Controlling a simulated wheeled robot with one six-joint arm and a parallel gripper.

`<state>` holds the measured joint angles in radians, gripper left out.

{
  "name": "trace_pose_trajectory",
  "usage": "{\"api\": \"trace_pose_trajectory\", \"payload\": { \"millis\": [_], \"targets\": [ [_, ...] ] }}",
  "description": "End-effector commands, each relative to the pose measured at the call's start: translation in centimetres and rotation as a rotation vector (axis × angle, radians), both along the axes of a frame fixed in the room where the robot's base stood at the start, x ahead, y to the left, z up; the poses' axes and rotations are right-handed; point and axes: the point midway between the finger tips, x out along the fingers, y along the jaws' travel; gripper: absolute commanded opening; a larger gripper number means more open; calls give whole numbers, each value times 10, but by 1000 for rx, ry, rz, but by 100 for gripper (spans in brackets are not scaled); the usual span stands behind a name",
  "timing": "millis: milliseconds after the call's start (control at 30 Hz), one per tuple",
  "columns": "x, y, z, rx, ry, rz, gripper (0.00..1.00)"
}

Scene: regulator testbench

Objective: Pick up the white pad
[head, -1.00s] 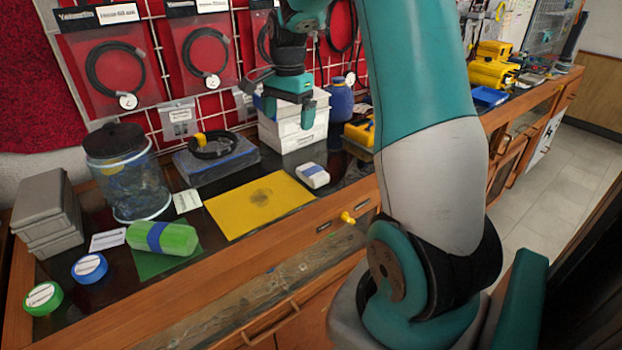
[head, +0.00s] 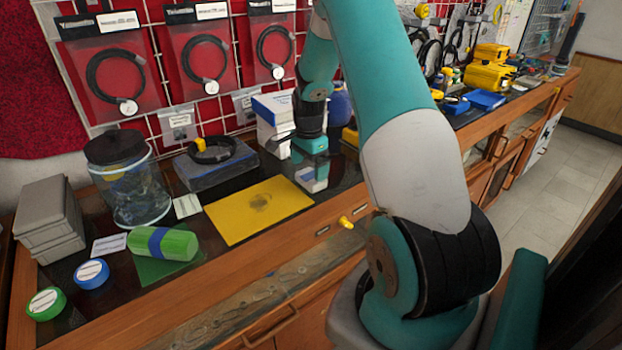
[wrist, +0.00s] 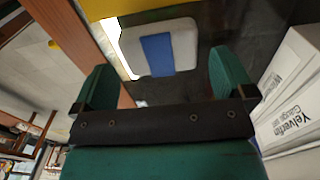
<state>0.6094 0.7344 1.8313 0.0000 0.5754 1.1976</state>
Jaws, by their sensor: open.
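The white pad (wrist: 183,46) has a blue band around its middle and lies on the dark bench top, seen in the wrist view just beyond and between my fingers. In the head view the pad (head: 312,184) shows only in part, below my gripper. My gripper (wrist: 170,85) is open, with one green finger on each side and nothing between the fingertips but bench and pad. In the head view my gripper (head: 311,152) is above the pad, and its fingertips are hard to make out.
White boxes (wrist: 293,90) stand close to my right finger. A yellow mat (head: 258,208) lies left of the pad. A green roll with a blue band (head: 163,243), a clear jar (head: 130,185) and a coiled cable (head: 212,150) are farther left. The wooden bench edge (head: 300,237) runs along the front.

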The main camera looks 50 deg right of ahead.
Motion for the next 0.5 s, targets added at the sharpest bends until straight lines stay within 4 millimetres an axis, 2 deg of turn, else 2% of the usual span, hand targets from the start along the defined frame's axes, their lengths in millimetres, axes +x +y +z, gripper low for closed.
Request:
{"api": "trace_pose_trajectory", "payload": {
  "millis": [233,500],
  "targets": [
    [-3,-5,-35,2,3,1,100],
    [-3,-5,-42,0,0,0,100]
  ]
}}
